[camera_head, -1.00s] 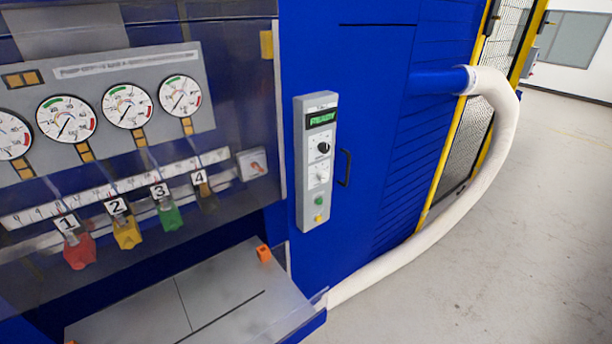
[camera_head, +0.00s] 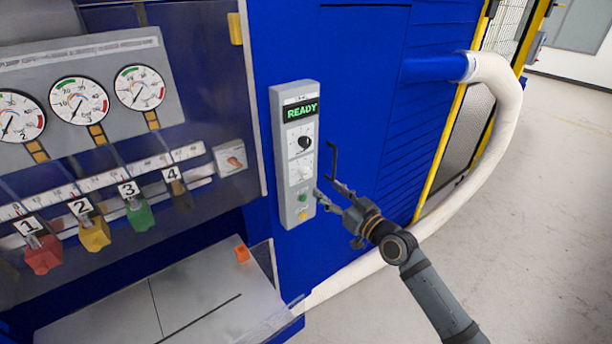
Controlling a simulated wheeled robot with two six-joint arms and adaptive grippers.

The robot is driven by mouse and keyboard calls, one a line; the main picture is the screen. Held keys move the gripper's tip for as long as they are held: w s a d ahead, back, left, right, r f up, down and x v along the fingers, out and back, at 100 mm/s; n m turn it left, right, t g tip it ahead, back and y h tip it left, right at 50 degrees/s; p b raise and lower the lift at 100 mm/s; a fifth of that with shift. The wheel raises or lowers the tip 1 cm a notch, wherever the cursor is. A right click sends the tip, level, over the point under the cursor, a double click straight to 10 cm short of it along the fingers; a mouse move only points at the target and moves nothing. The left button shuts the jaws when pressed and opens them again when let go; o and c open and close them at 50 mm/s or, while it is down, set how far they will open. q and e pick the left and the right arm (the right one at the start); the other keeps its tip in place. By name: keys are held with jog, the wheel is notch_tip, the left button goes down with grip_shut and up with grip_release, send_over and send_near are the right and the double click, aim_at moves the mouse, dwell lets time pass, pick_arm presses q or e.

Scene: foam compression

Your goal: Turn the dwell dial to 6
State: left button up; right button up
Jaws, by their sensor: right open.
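A grey control panel (camera_head: 282,160) on the blue machine front has a lit display (camera_head: 301,111) reading READY. Below it sit a black knob (camera_head: 304,142) and a lighter, pale dial (camera_head: 305,172). Their labels and scale marks are too small to read, so I cannot tell which is the dwell dial or where it points. My right gripper (camera_head: 326,188) is open and empty. In the picture its fingertips are at the panel's lower right edge, just below and right of the pale dial; I cannot tell whether they touch the panel. My left gripper is not in view.
A green button (camera_head: 301,197) and a yellow button (camera_head: 303,215) sit low on the panel. A black door handle (camera_head: 333,160) sticks out just right of it. A white hose (camera_head: 497,150) curves down at the right. Gauges and numbered coloured knobs are at the left.

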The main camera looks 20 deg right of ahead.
aim_at(308, 174)
jog(key=p+x, duration=0.1)
jog(key=x, duration=0.8)
jog(key=shift+w+f, duration=0.1)
jog(key=shift+f, duration=0.05)
jog(key=shift+c, duration=0.4)
grip_shut()
jog(key=shift+m, duration=0.3)
jog(key=m, duration=0.3)
jog(key=shift+d, duration=0.1)
jog(key=shift+m, duration=2.7)
